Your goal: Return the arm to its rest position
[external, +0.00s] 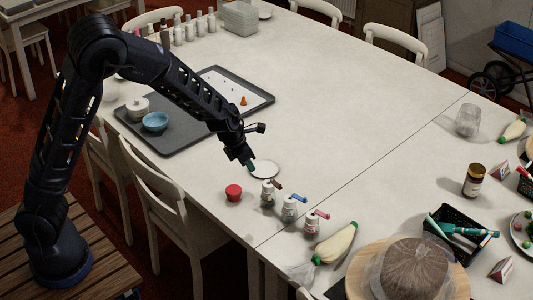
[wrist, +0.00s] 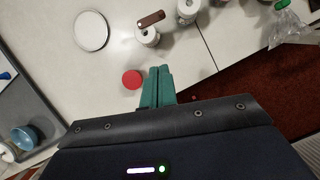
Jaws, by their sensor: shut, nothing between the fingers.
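My arm reaches over the near left edge of the long table (external: 330,90) in the external view. My gripper (external: 251,165) hangs above the tabletop beside a white round disc (external: 264,170). In the wrist view its green fingers (wrist: 158,85) are together with nothing between them. A red round jar or lid (external: 234,192) is close by; it also shows in the wrist view (wrist: 132,79), just left of the fingertips. The white disc is farther off in the wrist view (wrist: 91,31). The gripper appears clear of both things.
Several small bottles (external: 289,208) stand right of the gripper. A dark tray (external: 160,145) with a blue bowl (external: 155,122) lies to the left. A covered cake (external: 416,265) and piping bag (external: 336,243) are at the near right. Chairs (external: 160,195) line the near edge. The table's middle is free.

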